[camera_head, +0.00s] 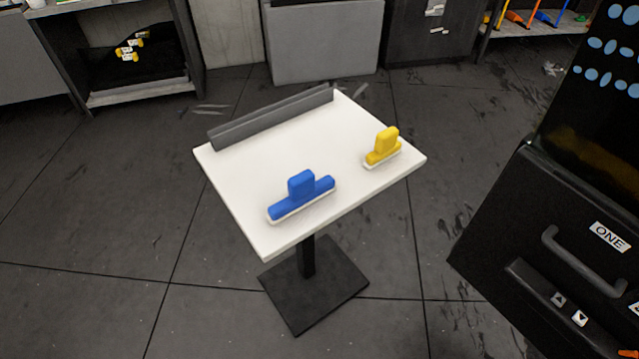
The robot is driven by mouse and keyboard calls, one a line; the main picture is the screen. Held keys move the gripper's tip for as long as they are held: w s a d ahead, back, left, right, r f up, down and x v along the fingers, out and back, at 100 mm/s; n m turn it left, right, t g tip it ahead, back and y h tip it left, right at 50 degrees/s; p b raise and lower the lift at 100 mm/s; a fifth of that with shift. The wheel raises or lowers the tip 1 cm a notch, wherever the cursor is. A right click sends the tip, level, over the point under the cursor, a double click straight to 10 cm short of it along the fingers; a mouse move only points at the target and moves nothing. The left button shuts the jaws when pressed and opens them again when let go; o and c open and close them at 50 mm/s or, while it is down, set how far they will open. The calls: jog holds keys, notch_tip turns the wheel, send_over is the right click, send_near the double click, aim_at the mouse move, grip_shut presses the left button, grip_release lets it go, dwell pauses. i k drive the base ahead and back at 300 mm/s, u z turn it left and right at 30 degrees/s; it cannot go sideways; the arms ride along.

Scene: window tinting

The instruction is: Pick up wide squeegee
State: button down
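A wide blue squeegee (301,196) with a pale lower edge lies near the front of a small white table (260,170). Its block handle points up and its long side runs slantwise, rising to the right. A narrower yellow squeegee (383,147) of similar shape lies near the table's right corner, apart from the blue one. My gripper is not in view.
A dark grey bar (272,117) runs along the table's back left edge. The table stands on a single post with a square black base (313,285). A black cabinet (560,240) with a handle stands close at right. Tiled floor is free at left.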

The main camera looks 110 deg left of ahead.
aim_at(304, 190)
jog(key=u, duration=3.85)
